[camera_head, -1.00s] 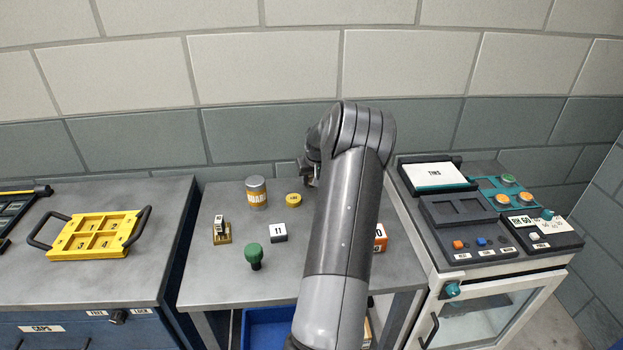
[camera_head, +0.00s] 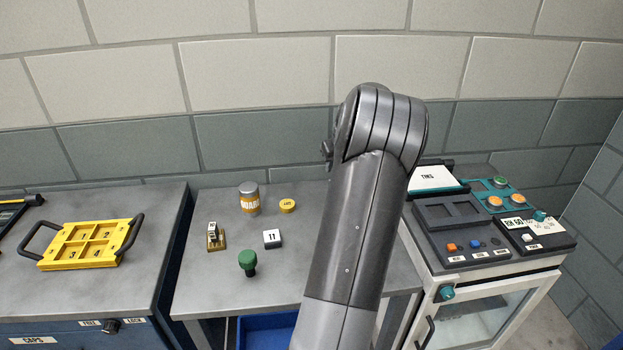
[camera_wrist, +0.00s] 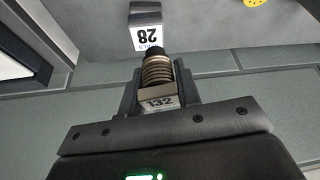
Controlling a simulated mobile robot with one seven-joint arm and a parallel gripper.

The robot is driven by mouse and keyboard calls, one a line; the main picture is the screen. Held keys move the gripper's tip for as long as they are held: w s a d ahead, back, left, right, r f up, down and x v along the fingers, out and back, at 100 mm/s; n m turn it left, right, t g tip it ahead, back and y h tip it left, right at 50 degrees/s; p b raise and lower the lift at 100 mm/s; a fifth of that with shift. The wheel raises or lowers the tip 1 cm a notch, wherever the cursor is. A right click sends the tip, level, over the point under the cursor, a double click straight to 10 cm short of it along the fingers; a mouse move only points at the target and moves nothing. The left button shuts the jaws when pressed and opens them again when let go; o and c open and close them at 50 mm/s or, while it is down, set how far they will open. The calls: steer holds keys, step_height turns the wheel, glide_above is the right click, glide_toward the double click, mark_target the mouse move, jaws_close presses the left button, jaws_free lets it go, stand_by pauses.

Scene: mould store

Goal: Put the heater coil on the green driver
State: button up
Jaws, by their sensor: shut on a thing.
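The heater coil (camera_wrist: 157,72), a ribbed brass-coloured winding with a dark end and a pale block marked 132, is between my gripper's fingers (camera_wrist: 158,88) in the wrist view. My gripper is shut on it. In the head view my arm hides the coil and most of the gripper. The green driver (camera_head: 248,261), with a round green head and dark lower part, is on the middle table, left of my arm and apart from the gripper.
On the middle table (camera_head: 215,296) are a labelled can (camera_head: 249,198), a yellow disc (camera_head: 287,206), a block marked 11 (camera_head: 272,239) and a small brass-based stand (camera_head: 215,238). A yellow tray (camera_head: 84,258) lies left. A control console (camera_head: 462,215) stands right.

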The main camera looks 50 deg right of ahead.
steer(key=shift+s+a+r, duration=0.2)
steer(key=shift+s+r, duration=0.05)
steer(key=shift+s, duration=0.1)
steer(key=s+a+r+n+y, duration=0.25)
steer(key=a+n, duration=0.25)
steer(key=a, duration=0.6)
steer(key=s+a+r+n+y, duration=0.1)
steer(key=s+a+r+n, duration=0.3)
steer(key=a, duration=0.6)
steer(key=s+a+r+n+y, duration=0.1)
steer(key=s+a+n+y, duration=0.1)
steer(key=a+n, duration=0.7)
steer(key=m, duration=0.2)
glide_above(244, 256)
steer(key=shift+g, duration=0.3)
step_height(244, 256, down, 7)
steer(key=shift+f, duration=2.15)
steer(key=shift+f, duration=0.15)
steer(key=o, duration=1)
